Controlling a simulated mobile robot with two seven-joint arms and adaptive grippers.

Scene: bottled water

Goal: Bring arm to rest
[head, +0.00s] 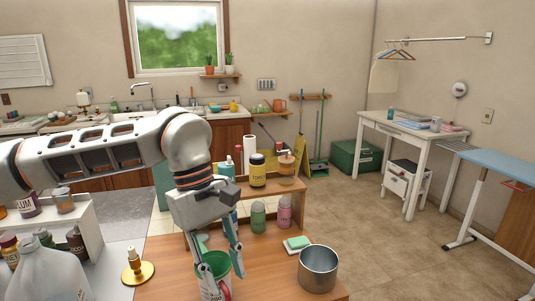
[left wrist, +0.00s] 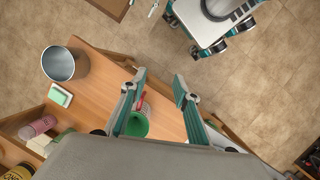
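My left arm comes in from the left in the head view and bends down over the wooden table (head: 180,290). My left gripper (head: 222,262) points down above the table. In the left wrist view its two fingers (left wrist: 158,92) are apart, with nothing seen between their tips. A green cup-like container (left wrist: 137,125) shows beside and below one finger in that view. In the head view the green container (head: 217,262) is partly hidden behind the fingers. I cannot tell whether they touch it. My right gripper is in neither view.
A metal pot (head: 318,269) and a green-and-white sponge (head: 298,243) stand right of the gripper. A pink bottle (head: 284,212) and a yellow-black jar (head: 257,170) are behind. The floor at right is largely clear.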

